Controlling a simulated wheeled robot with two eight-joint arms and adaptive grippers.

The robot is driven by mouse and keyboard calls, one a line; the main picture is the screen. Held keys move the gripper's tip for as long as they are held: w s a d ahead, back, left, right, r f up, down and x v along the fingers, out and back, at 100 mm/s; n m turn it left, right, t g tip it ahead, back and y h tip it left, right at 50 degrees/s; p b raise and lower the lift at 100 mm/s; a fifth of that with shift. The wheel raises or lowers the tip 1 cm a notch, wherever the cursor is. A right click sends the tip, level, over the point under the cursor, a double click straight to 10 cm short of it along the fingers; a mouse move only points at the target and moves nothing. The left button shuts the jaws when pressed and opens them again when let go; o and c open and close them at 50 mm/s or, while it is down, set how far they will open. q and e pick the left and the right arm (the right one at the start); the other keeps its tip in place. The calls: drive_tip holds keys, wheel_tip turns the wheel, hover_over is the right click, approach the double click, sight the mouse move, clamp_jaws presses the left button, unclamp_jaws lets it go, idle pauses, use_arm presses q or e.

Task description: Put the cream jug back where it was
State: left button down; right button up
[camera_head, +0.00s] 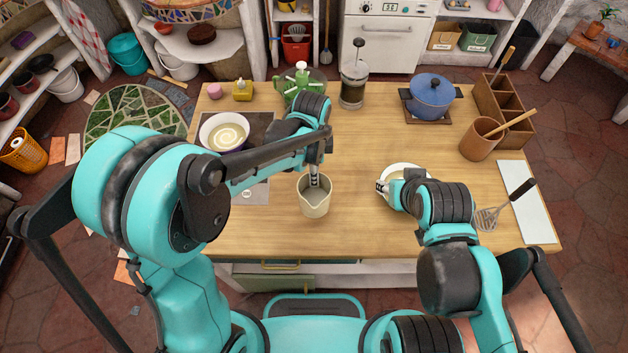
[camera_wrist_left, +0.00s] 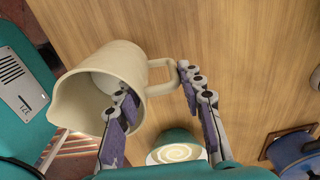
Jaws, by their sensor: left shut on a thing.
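The cream jug (camera_head: 314,205) is pale, with a spout and a side handle, at the counter's front middle. My left gripper (camera_head: 315,178) is shut on it from above. In the left wrist view the jug (camera_wrist_left: 110,62) shows my left gripper (camera_wrist_left: 155,95) with one finger inside its mouth and the other outside by the handle. I cannot tell whether its base touches the wood. My right gripper (camera_head: 381,187) is beside a white dish (camera_head: 405,168); its fingers are too small and partly hidden to read.
A bowl with a cream swirl (camera_head: 204,122) stands on a dark mat to the left. A grey mat (camera_head: 250,192) lies left of the jug. A blue pot (camera_head: 432,92), French press (camera_head: 352,90), green teapot and utensil pot (camera_head: 478,140) stand farther back. The counter's middle (camera_head: 375,135) is clear.

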sight(314, 190)
use_arm(q)
wheel_tip(314, 190, down, 4)
drive_tip(key=b, duration=0.3)
drive_tip(key=shift+f, duration=0.1)
drive_tip(key=c, duration=1)
unclamp_jaws()
drive_tip(key=shift+o, duration=0.2)
